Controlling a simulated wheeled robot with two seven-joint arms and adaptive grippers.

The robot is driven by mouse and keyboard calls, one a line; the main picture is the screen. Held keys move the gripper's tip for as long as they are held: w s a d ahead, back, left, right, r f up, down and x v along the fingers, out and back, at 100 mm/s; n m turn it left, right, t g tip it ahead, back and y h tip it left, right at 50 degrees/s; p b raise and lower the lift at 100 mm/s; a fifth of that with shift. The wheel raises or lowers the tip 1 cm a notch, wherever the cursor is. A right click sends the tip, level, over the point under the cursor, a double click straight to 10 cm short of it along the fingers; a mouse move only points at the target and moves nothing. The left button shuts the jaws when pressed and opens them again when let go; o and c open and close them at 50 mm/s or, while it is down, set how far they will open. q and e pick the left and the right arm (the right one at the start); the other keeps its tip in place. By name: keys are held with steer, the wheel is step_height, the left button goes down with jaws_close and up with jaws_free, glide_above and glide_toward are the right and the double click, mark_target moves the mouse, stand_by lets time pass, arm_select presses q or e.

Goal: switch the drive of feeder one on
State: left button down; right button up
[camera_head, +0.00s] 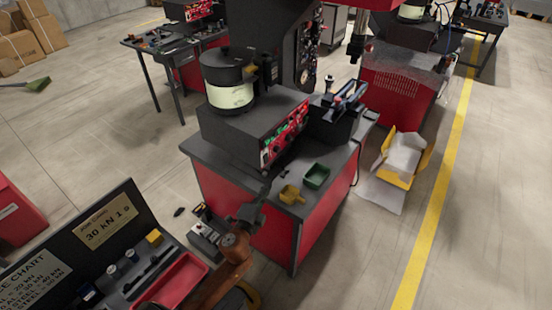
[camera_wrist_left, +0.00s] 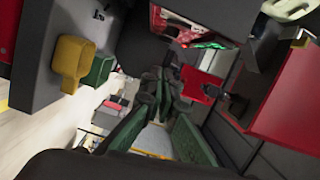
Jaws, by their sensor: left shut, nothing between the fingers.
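Feeder one appears to be the nearest bowl feeder (camera_head: 229,94), a black bowl with a pale band on a dark box. The box's red control panel (camera_head: 285,133) carries green-lit displays and small knobs; I cannot tell which is the drive switch. The panel also shows in the left wrist view (camera_wrist_left: 185,30), partly cut off by dark parts. My left gripper (camera_head: 267,184) is shut and empty, just below and in front of the panel's lower left end. Its fingers (camera_wrist_left: 160,82) point toward the bench in the left wrist view. Contact cannot be made out. My right gripper is not in view.
A yellow scoop-like bin (camera_head: 291,195) and a green bin (camera_head: 316,176) stand on the bench corner right of my left gripper. A dark holder with a blue-handled tool (camera_head: 346,98) stands behind them. A red tray (camera_head: 180,280) lies at the lower left.

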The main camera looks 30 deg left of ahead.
mark_target(266, 159)
arm_select(q)
steer(key=w+a, duration=0.5)
steer(key=w, duration=0.5)
steer(key=shift+a+f+b, duration=0.3)
steer(key=shift+a+b, duration=0.05)
steer(key=shift+a, duration=0.05)
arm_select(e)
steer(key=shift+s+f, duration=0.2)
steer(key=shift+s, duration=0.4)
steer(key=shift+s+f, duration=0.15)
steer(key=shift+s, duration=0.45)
arm_select(q)
steer(key=shift+f, duration=0.1)
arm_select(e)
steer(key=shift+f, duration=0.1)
